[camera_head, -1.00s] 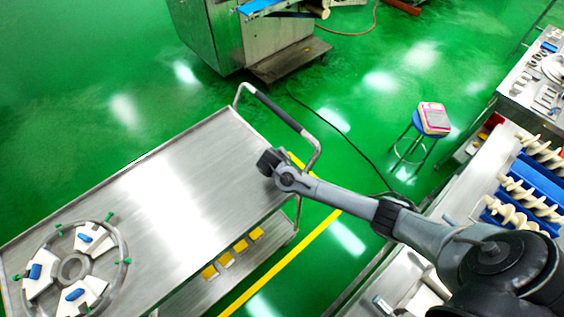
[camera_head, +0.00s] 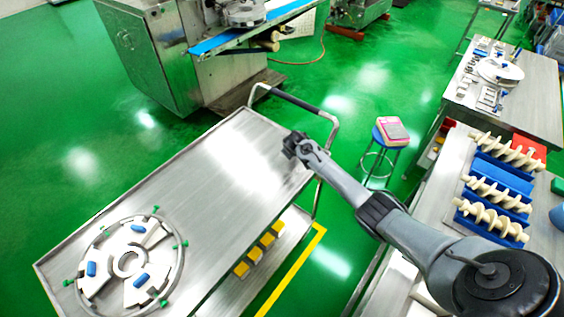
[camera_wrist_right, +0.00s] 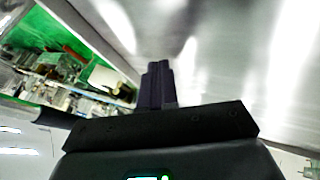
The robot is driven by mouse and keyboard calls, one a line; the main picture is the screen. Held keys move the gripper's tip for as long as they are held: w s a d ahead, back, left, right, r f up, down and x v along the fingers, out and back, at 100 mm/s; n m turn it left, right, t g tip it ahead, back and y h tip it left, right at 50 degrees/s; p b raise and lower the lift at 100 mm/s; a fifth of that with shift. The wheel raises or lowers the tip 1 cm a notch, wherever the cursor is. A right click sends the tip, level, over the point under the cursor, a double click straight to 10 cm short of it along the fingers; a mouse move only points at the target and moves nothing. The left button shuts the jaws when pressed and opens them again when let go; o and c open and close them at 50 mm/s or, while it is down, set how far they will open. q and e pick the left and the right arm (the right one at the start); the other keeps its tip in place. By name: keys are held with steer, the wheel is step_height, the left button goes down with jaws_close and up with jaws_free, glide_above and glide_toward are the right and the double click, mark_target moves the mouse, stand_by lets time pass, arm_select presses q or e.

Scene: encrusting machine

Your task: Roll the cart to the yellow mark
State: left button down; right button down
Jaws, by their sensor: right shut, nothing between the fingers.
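The cart (camera_head: 225,170) is a stainless steel trolley with a flat top, a lower shelf and a dark-gripped handle (camera_head: 300,105) at its far right end. The yellow mark (camera_head: 290,276) is a floor line beside the cart's right end, with a corner showing near the shelf; part of it is hidden by the cart. My right gripper (camera_head: 293,145) is at the cart's right end, over the top just inside the handle. In the wrist view its fingers (camera_wrist_right: 157,83) are shut and empty beside bare steel; contact is unclear. My left gripper is out of view.
A round ring fixture (camera_head: 130,262) lies on the cart's near left end, and yellow blocks (camera_head: 258,254) sit on its lower shelf. A steel machine (camera_head: 170,50) stands behind. A blue stool (camera_head: 390,133) and a bench with white augers (camera_head: 500,190) stand right. Green floor is open at left.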

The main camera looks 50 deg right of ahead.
steer(key=d+b, duration=0.1)
steer(key=d, duration=0.3)
steer(key=shift+w+f, duration=0.1)
steer(key=shift+w, duration=0.05)
steer(key=shift+d+b, duration=0.35)
steer(key=shift+d, duration=0.2)
